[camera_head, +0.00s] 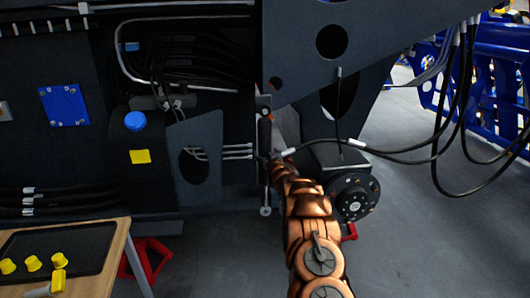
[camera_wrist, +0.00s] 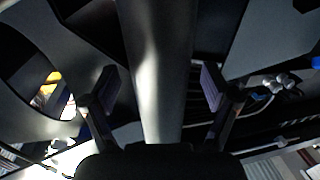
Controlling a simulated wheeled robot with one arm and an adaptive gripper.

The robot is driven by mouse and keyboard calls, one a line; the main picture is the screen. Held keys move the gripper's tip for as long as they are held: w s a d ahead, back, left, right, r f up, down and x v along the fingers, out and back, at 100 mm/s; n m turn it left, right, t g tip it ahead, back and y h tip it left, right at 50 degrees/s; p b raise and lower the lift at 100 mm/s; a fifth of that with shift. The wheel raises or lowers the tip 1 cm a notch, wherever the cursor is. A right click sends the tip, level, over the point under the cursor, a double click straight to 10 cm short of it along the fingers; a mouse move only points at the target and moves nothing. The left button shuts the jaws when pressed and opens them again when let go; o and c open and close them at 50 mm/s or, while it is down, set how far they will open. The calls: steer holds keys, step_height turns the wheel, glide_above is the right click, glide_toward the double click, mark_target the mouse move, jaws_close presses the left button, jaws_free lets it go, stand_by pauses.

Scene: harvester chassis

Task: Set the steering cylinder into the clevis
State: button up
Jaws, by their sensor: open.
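The steering cylinder (camera_head: 265,150) hangs upright in the head view against the dark chassis, with a round eye at its lower end. Its upper end is at a small grey bracket (camera_head: 264,102), which may be the clevis; I cannot tell if it is seated there. In the wrist view the cylinder (camera_wrist: 155,50) is a pale grey tube running between the fingers of my gripper (camera_wrist: 158,88). The fingers are open, one on each side, with visible gaps to the tube. In the head view my copper-coloured arm reaches up to the cylinder and its gripper is mostly hidden.
A wheel hub (camera_head: 355,198) is just right of my arm. Black hoses (camera_head: 430,150) loop at the right. A wooden table (camera_head: 128,262) with a black tray (camera_head: 90,244) and yellow caps (camera_head: 32,263) stands at lower left. Open grey floor (camera_head: 440,240) lies at right.

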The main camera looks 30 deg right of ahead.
steer(key=shift+w+d, duration=0.2)
steer(key=shift+w, duration=0.5)
steer(key=shift+c, duration=0.5)
jaws_close()
